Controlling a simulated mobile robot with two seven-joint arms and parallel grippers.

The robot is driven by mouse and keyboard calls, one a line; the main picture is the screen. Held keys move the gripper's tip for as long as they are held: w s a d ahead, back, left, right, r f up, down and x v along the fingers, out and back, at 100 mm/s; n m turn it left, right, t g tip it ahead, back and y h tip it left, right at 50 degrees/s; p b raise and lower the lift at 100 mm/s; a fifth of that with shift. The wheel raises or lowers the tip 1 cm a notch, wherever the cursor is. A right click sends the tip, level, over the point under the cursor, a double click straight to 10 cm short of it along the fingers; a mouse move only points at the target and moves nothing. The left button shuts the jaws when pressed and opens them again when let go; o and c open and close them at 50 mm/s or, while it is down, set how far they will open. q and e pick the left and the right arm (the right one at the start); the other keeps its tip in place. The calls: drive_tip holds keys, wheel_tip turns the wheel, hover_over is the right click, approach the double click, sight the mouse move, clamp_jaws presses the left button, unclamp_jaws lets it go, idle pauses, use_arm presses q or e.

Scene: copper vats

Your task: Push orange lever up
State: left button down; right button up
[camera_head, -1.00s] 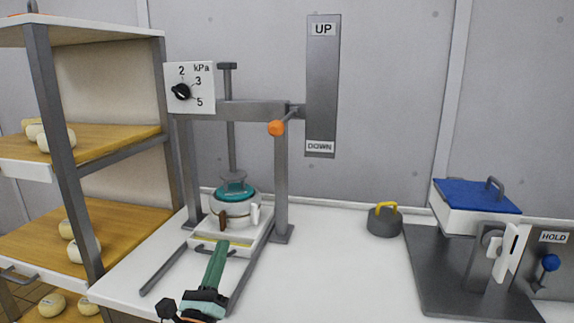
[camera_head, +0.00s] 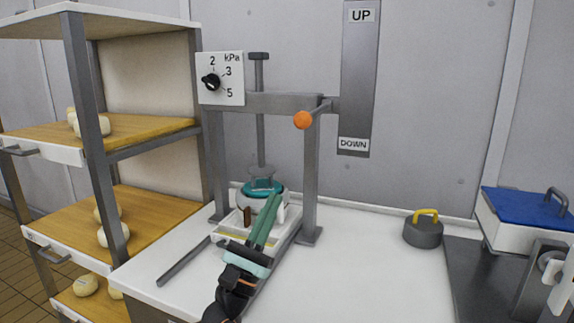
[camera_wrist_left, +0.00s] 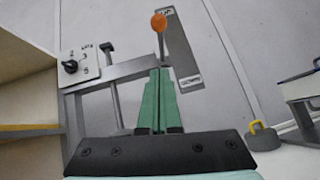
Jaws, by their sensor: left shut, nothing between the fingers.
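The orange lever is a grey rod with an orange ball end (camera_head: 303,120), on the right side of the grey press frame (camera_head: 270,103). It sits low beside the vertical panel (camera_head: 357,90), a little above the DOWN label (camera_head: 353,144) and well below UP (camera_head: 360,15). My left gripper (camera_head: 274,200) has long green fingers, shut and empty. It is below and left of the orange ball, in front of the press. In the left wrist view the ball (camera_wrist_left: 159,21) shows beyond the fingertips (camera_wrist_left: 160,72), apart from them. My right gripper is not in view.
A white pot with a teal lid (camera_head: 262,187) stands under the press, partly hidden by my fingers. A dial panel (camera_head: 220,78) is at the upper left. Shelves with cheeses (camera_head: 100,150) stand left. A grey weight (camera_head: 423,231) and blue-topped box (camera_head: 525,208) are right.

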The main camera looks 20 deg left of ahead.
use_arm(q)
drive_tip(key=s+r+p+x, duration=0.2)
drive_tip(key=p+x, duration=0.2)
drive_tip(key=x, duration=0.8)
drive_tip(key=shift+d, duration=0.25)
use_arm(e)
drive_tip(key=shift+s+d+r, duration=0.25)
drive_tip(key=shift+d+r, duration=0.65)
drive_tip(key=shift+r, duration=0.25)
use_arm(q)
drive_tip(key=shift+w+r, duration=0.1)
drive_tip(key=shift+r, duration=0.05)
